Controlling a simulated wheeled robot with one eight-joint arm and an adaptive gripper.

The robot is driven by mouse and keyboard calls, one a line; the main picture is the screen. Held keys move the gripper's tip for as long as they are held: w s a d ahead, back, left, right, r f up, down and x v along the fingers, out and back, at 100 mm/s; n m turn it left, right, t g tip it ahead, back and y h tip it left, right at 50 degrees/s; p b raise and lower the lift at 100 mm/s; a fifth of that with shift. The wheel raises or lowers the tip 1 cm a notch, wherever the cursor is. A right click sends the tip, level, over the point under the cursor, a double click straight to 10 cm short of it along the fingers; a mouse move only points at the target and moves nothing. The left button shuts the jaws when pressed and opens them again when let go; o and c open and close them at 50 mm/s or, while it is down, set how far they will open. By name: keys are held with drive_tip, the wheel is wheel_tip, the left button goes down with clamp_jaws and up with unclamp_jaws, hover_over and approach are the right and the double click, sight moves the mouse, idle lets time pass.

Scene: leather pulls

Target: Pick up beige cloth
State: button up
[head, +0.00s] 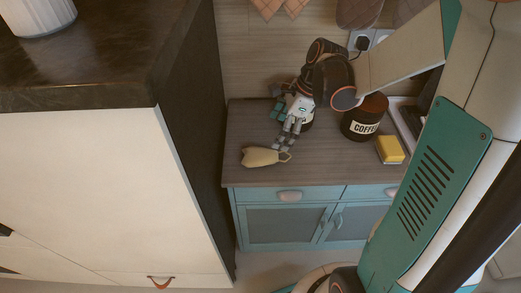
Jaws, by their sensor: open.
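A beige cloth (260,157) lies on the wooden top of a blue cabinet (243,176), near its front left. It is bunched and narrows into a loop at its right end. My gripper (283,141) is open, with its fingers pointing down and left at the cloth. The fingertips are just above or beside the cloth's right end. I cannot tell whether they touch it.
A dark coffee jar (363,124) stands right of my gripper, with a yellow block (390,150) further right. A tall counter (95,190) with a dark top borders the left. The cabinet top's front middle is clear.

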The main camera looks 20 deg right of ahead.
sight(264, 153)
drive_tip(key=b+x, duration=0.4)
drive_tip(key=x, duration=0.7)
drive_tip(key=shift+a+f, duration=0.1)
drive_tip(key=shift+f, duration=0.3)
drive_tip(key=shift+r, duration=0.1)
drive_tip(key=c, duration=1.1)
